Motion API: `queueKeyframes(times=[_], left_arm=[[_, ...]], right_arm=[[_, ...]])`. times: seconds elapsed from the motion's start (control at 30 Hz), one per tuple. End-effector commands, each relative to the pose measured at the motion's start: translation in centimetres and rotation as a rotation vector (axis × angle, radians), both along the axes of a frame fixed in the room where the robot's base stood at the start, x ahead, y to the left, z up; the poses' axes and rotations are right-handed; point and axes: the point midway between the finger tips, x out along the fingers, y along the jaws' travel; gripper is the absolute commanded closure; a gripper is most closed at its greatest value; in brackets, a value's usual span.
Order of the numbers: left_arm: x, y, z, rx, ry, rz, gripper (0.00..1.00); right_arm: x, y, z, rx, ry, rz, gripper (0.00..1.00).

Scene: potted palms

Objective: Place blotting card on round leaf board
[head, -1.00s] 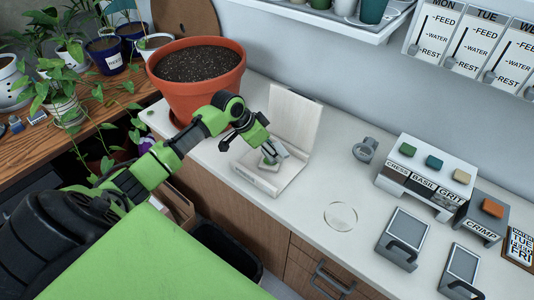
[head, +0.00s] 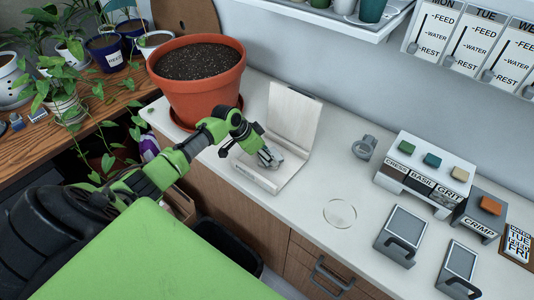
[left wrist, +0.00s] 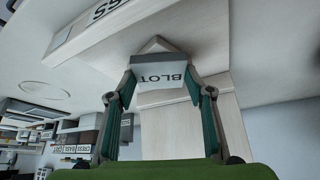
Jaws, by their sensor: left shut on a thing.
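My left gripper (head: 270,158) is over the base of an open, pale, hinged wooden press (head: 258,178). In the left wrist view its fingers (left wrist: 160,85) are shut on the sides of a pale blotting card (left wrist: 158,72) marked BLOT. The card is at or just above the pale wood; I cannot tell whether it touches. In the head view the gripper hides most of the card. No board is labelled as the leaf board; a round brown board (head: 186,16) stands behind the terracotta pot. My right gripper is not in view.
The terracotta pot (head: 198,100) stands left of the press, close to my left arm. The press lid (head: 293,115) stands up behind the gripper. A clear disc (head: 340,213), a grey ring-shaped item (head: 364,148) and labelled drawers (head: 425,180) are to the right, with bare counter between.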

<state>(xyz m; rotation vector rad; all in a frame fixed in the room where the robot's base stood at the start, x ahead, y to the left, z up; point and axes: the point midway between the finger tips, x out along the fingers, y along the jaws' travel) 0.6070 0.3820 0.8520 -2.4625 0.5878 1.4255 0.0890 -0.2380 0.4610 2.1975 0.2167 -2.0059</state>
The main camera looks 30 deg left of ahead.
Motion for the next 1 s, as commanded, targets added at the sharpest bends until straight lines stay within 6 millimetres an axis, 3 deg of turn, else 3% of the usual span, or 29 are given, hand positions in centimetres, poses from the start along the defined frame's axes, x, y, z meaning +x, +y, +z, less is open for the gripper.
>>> queueKeyframes(times=[0.03,0.1,0.57,1.0], left_arm=[[0.0,0.0,-0.1,0.000,0.000,0.000,0.47],[0.0,0.0,-0.1,0.000,0.000,0.000,0.35],[-0.3,0.3,0.7,0.002,0.000,0.000,0.35],[-4.0,2.1,7.9,0.004,-0.001,-0.002,0.35]], right_arm=[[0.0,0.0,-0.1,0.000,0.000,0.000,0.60],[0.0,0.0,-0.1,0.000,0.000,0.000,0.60],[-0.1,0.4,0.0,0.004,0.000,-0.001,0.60],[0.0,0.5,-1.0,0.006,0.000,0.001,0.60]])
